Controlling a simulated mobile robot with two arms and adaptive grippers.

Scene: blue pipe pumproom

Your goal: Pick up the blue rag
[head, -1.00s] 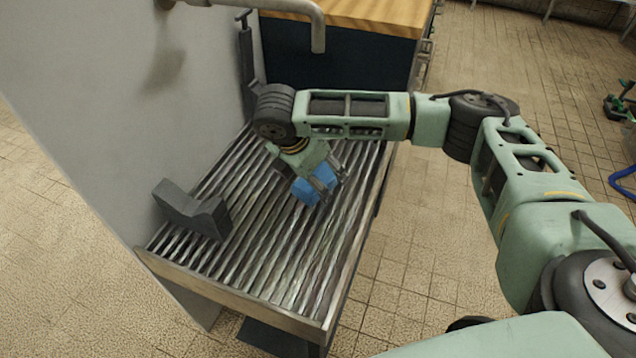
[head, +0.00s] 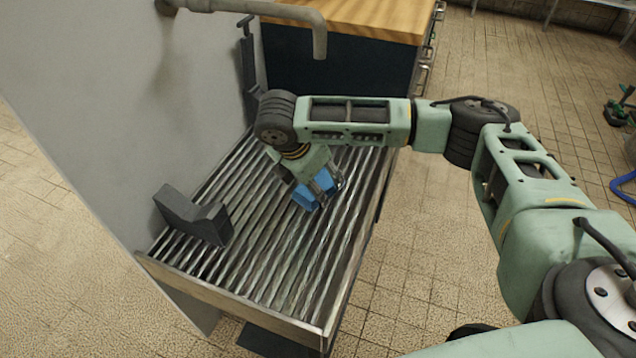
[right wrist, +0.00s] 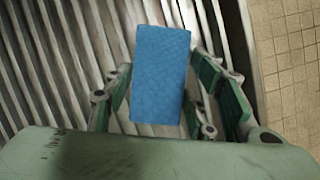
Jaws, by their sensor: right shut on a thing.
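The blue rag (head: 304,197) is a small, bright blue block-like piece at the slatted metal rack. My right gripper (head: 328,187) is shut on it, fingers pointing down over the slats. In the right wrist view the rag (right wrist: 160,75) stands upright in the picture between the green-padded fingers of the right gripper (right wrist: 160,95). I cannot tell whether the rag touches the slats. My left gripper is not in view.
The slatted rack (head: 235,295) has a raised metal rim and adjoins a grey wall panel (head: 130,130). A dark angled block (head: 192,213) sits on its left side. A pipe (head: 318,35) hangs above. A wood-topped cabinet (head: 370,18) stands behind.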

